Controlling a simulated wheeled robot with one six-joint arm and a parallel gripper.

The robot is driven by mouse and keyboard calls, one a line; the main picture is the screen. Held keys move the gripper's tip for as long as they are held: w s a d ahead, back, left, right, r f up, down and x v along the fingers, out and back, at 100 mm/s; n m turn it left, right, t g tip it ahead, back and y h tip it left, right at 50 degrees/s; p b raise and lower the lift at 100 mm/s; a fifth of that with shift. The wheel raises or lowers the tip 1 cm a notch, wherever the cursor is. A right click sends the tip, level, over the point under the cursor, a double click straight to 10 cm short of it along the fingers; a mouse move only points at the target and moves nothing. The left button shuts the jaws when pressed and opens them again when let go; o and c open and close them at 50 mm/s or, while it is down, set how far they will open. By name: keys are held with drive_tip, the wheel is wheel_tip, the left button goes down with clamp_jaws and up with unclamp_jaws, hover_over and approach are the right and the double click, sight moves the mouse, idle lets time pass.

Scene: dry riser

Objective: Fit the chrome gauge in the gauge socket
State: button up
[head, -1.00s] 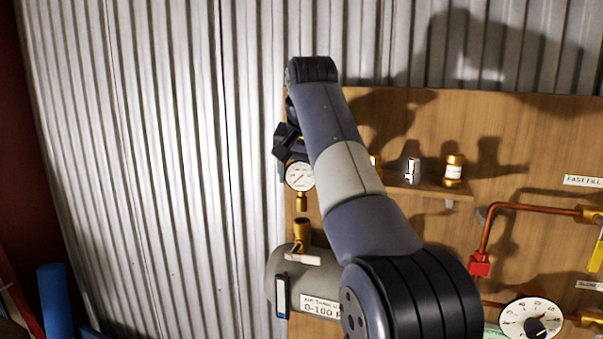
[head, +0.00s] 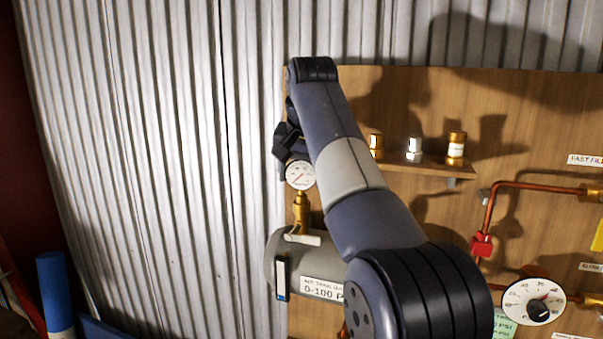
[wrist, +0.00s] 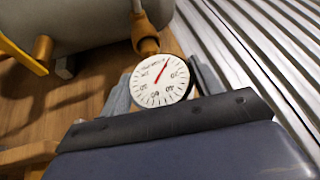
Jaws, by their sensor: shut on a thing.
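In the wrist view the gauge (wrist: 161,81) sits between the two grey fingers. The brass gauge socket (head: 301,224) stands on top of the grey tank (head: 321,262). The gauge's stem is in line above the socket and appears to meet it. I cannot tell how deep it sits. In the wrist view the brass fitting (wrist: 146,42) lies just beyond the dial.
A wooden shelf (head: 422,168) on the board holds brass and chrome fittings, among them a chrome one (head: 414,150). A copper pipe (head: 492,207) with a red valve handle (head: 481,244) and another dial (head: 533,301) are at right. Corrugated metal wall (head: 170,170) fills the left.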

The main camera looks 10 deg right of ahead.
drive_tip(key=o, duration=1.2)
drive_tip(key=shift+r, duration=0.1)
drive_tip(key=p+v, duration=0.3)
drive_tip(key=v, duration=0.7)
drive_tip(key=shift+s+r, duration=0.2)
drive_tip(key=shift+r, duration=0.1)
drive_tip(key=b+x, duration=0.3)
drive_tip(key=x, duration=0.7)
drive_tip(key=shift+w+f, duration=0.1)
drive_tip(key=shift+f, duration=0.25)
drive_tip(key=shift+w+r+p, duration=0.15)
drive_tip(key=shift+r+p, duration=0.15)
drive_tip(key=shift+p, duration=0.05)
drive_tip(key=shift+r+p, duration=0.4)
drive_tip(key=shift+r, duration=0.25)
